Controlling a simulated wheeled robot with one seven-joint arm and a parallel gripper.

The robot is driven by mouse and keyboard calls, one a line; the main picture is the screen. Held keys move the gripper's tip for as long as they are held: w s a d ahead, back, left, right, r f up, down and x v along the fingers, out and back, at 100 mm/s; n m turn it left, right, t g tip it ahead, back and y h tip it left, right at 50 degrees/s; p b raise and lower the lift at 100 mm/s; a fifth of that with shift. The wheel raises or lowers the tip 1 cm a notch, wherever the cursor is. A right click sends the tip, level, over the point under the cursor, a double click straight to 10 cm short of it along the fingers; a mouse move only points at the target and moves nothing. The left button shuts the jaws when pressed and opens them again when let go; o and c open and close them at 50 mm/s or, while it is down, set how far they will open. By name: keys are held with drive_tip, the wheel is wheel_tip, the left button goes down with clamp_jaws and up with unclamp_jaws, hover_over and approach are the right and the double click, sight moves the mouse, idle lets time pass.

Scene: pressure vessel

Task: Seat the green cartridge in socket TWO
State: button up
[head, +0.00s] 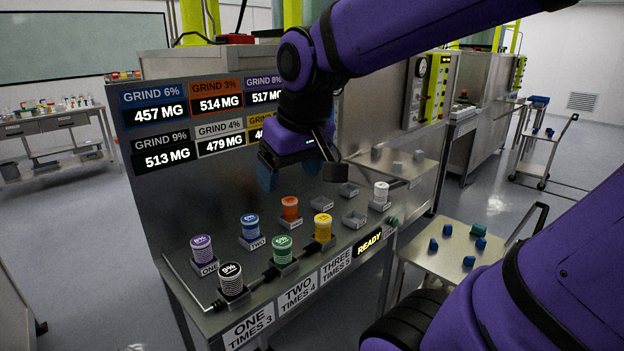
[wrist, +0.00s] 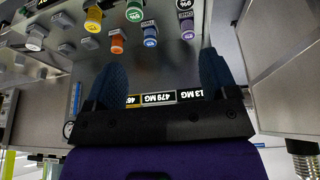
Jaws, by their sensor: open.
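The green cartridge (head: 282,249) stands upright in the middle front-row holder, above the label TWO TIMES 4 (head: 298,295). It also shows at the top of the wrist view (wrist: 134,11); I cannot tell how deep it sits. A black cartridge (head: 230,276) stands in the front holder to its left, and a yellow cartridge (head: 323,227) in the one to its right. My gripper (head: 290,173) is open and empty, raised above the back of the bench, apart from the cartridges. Its two blue fingers are spread in the wrist view (wrist: 157,75).
Behind stand a purple (head: 202,247), a blue (head: 250,227) and an orange cartridge (head: 290,208), and a white one (head: 382,192) farther right. Several empty grey holders (head: 354,219) lie between. A READY display (head: 369,243) is at the front edge. A cart (head: 440,255) stands right.

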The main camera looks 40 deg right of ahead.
drive_tip(key=s+a+r+t, duration=0.1)
drive_tip(key=s, duration=0.5)
drive_tip(key=shift+s+a+n, duration=0.25)
drive_tip(key=shift+s+n, duration=0.05)
drive_tip(key=shift+s, duration=0.1)
